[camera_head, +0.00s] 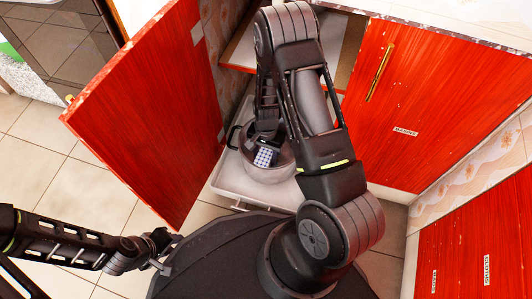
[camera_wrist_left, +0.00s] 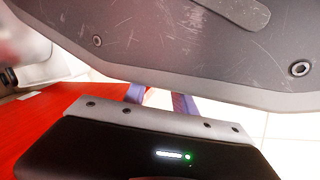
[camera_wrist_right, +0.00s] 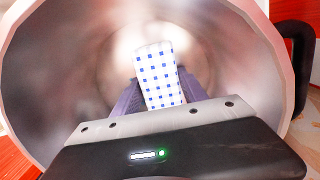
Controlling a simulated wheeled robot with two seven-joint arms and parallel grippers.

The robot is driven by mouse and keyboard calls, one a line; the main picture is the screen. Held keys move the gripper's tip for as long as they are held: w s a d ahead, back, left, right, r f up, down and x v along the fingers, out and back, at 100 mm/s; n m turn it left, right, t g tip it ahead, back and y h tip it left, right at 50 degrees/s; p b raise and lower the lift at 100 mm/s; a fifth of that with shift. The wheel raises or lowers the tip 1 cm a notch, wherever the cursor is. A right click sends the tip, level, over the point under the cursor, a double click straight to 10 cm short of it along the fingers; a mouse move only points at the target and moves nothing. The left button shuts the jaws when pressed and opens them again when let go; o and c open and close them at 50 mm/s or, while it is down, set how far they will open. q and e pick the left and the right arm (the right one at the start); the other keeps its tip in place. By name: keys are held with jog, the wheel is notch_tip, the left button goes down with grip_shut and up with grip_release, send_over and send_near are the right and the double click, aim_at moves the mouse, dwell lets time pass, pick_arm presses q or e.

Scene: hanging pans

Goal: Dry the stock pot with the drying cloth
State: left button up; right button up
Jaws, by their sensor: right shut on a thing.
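The grey metal stock pot (camera_head: 268,176) stands upright on a pale pulled-out shelf in the open cabinet. Its round inner wall (camera_wrist_right: 60,80) and one dark handle (camera_wrist_right: 292,60) fill the right wrist view. My right gripper (camera_head: 266,146) is lowered into the pot and is shut on the drying cloth (camera_head: 265,157), white with blue squares. The cloth (camera_wrist_right: 160,75) points toward the pot's bottom; I cannot tell whether it touches the metal. My left gripper (camera_head: 163,253) is low at the left beside my base, empty, its fingers (camera_wrist_left: 160,98) apart.
The pale shelf (camera_head: 226,182) extends out from the cabinet. An open red door (camera_head: 150,120) stands left of the pot. A closed red door (camera_head: 425,100) with a gold handle is to the right. Another red cabinet front (camera_head: 470,240) is lower right. Tiled floor (camera_head: 40,170) is clear at left.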

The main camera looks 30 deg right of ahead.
jog(key=shift+s+d, duration=0.25)
jog(key=shift+d, duration=0.8)
jog(key=shift+s+d, duration=0.2)
jog(key=shift+d, duration=0.85)
jog(key=shift+w+a, duration=0.2)
jog(key=shift+a, duration=0.75)
jog(key=shift+w+a+p, duration=0.15)
jog(key=shift+a+p, duration=0.05)
jog(key=shift+a, duration=0.45)
jog(key=shift+w+a+p, duration=0.15)
jog(key=shift+a+p, duration=0.05)
jog(key=shift+a, duration=0.4)
jog(key=shift+d, duration=0.15)
jog(key=shift+s+d+b, duration=0.15)
jog(key=shift+s+d, duration=0.1)
jog(key=shift+d, duration=0.8)
jog(key=shift+s+d+b, duration=0.15)
jog(key=shift+s+d, duration=0.05)
jog(key=shift+d, duration=0.8)
jog(key=shift+a, duration=0.1)
